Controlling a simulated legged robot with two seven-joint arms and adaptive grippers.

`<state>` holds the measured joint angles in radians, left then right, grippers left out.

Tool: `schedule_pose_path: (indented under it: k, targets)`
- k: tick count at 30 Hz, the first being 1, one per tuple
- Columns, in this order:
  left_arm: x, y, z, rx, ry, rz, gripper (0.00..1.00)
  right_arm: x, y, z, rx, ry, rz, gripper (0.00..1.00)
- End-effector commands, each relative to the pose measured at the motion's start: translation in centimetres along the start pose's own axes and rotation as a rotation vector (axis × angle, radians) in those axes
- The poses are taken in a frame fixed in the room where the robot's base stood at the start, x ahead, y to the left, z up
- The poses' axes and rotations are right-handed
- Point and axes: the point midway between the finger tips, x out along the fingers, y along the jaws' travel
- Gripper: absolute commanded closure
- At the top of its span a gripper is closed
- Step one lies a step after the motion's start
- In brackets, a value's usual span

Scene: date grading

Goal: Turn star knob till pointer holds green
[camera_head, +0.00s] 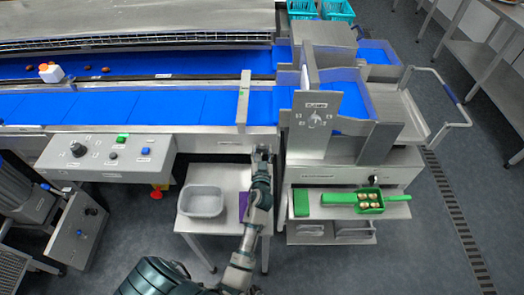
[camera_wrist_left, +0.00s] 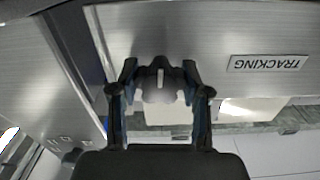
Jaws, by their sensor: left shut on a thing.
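The star knob (camera_wrist_left: 160,84) is dark grey with a pale line on its face, in the wrist view. It sits on a brushed metal panel beside an upside-down TRACKING label (camera_wrist_left: 268,63). My left gripper (camera_wrist_left: 158,92) has its two fingers on either side of the knob and is shut on it. In the head view my left gripper (camera_head: 262,153) reaches the front of the conveyor frame, and the knob is hidden behind it. I cannot make out a pointer or a green zone in either view. My right gripper is not in view.
Blue conveyor belts (camera_head: 150,106) run behind the metal frame. A control panel (camera_head: 105,158) with knobs and buttons is at left. A grey tub (camera_head: 203,201) stands on a small table below.

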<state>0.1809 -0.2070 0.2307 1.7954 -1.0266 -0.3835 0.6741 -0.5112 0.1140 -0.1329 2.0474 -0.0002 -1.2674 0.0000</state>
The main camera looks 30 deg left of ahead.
Motion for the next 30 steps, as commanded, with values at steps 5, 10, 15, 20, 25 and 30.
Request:
schedule_pose_path:
  k: [5, 10, 15, 20, 25, 30]
  targets:
    - [0.0, -0.2, 0.4, 0.098, -0.009, -0.004, 0.88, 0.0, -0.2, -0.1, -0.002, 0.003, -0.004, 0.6]
    - [0.0, -0.2, 0.5, 0.101, -0.01, -0.004, 0.88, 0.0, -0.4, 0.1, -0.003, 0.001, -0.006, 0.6]
    - [0.0, -0.1, 0.4, 0.099, -0.009, -0.003, 0.33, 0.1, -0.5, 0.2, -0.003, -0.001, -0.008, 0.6]
    - [0.0, -0.1, 0.3, 0.098, -0.006, -0.002, 0.28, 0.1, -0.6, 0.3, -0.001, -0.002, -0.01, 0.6]
    - [0.1, -0.1, 0.1, 0.098, -0.004, -0.002, 0.28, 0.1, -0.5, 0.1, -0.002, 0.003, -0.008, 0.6]
    - [0.1, -0.3, -1.7, 0.098, 0.002, -0.004, 0.28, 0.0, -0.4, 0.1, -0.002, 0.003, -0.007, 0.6]
